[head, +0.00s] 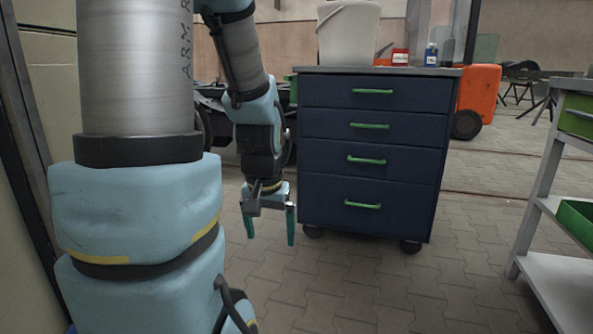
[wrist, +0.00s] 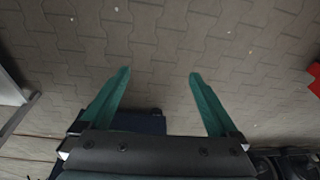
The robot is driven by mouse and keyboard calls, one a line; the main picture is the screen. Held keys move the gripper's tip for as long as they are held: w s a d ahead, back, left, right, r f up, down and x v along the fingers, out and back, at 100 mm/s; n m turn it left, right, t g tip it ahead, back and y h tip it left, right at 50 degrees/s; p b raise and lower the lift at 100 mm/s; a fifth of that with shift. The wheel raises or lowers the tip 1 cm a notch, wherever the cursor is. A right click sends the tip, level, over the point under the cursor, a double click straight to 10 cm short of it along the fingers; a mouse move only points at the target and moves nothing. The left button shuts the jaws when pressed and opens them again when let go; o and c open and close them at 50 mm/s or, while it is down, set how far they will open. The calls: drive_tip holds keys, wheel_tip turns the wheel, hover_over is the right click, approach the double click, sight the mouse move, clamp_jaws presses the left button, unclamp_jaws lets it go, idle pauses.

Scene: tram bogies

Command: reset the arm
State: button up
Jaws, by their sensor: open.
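My arm hangs down in the head view, and my gripper (head: 270,232) points at the paved floor. Its two green fingers are apart with nothing between them. In the wrist view my gripper (wrist: 158,75) also shows open and empty above the paving. In the head view it hangs just left of the lower part of the dark blue drawer cabinet (head: 370,185). I cannot tell the exact gap between them.
A grey shelf trolley (head: 560,275) is at right. Paving between trolley and cabinet is clear.

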drive_tip(key=s+a+f+n+g, duration=0.1)
drive_tip(key=s+a+n, duration=0.1)
drive_tip(key=s, duration=0.2)
wheel_tip(320, 180, up, 37)
drive_tip(key=p, duration=3.7)
drive_tip(key=shift+w+d, duration=0.4)
drive_tip(key=shift+c, duration=0.3)
